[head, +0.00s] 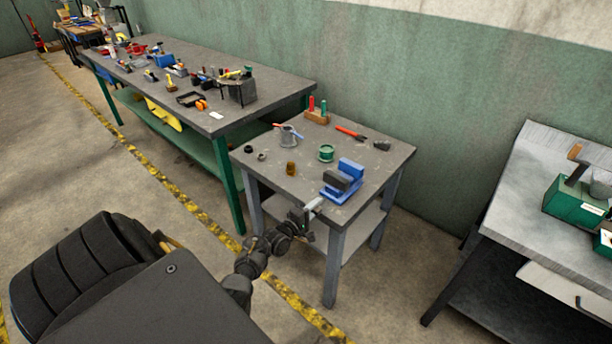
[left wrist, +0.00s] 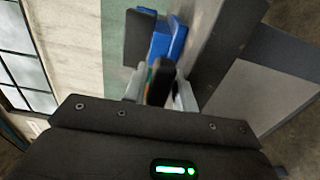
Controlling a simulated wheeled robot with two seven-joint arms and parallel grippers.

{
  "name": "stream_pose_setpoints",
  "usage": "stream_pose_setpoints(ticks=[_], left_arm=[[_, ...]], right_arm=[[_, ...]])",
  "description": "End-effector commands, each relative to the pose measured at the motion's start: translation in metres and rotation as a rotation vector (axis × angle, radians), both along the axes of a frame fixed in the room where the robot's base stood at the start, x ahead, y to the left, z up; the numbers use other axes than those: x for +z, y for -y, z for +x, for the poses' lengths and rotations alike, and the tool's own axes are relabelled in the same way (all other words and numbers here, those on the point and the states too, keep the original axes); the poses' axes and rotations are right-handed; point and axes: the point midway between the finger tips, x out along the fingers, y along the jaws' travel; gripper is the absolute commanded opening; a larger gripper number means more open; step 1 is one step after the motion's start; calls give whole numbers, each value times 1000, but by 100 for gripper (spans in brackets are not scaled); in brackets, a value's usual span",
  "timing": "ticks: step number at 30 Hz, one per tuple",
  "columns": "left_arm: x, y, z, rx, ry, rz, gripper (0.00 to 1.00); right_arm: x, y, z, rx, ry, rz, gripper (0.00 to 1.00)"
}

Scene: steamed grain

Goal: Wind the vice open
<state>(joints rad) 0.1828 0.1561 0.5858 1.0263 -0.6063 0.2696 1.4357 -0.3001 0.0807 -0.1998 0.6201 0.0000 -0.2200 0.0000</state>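The blue vice (head: 343,180) with dark jaws sits at the front right of the small grey table. In the left wrist view, the vice (left wrist: 168,42) stands just beyond my fingers. My left gripper (head: 313,206) is at the table's front edge, just in front of the vice. In the left wrist view, the left gripper's (left wrist: 160,92) light fingers stand apart on either side of a dark upright piece (left wrist: 160,80), which may be the vice's handle. A sliver of background shows beside it, and I cannot tell if either finger touches. My right gripper is not in view.
A long workbench (head: 275,82) stands behind left, and a grey bench (head: 500,200) stands at right.

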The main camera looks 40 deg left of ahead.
Motion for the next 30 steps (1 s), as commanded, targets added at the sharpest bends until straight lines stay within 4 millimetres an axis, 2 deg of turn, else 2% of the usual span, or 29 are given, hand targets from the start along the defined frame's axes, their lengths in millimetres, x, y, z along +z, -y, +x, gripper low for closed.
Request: stream_pose_setpoints(ticks=[6, 13, 18, 30], left_arm=[[-2, 1, -46, 1, -3, 1, 27], [-1, 2, -81, 0, -2, -1, 27], [-1, 3, -91, -1, -1, -2, 27], [0, 3, -92, -1, -1, -2, 27]], right_arm=[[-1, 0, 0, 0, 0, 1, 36], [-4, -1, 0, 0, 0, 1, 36], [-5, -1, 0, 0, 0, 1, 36], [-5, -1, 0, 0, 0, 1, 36]])
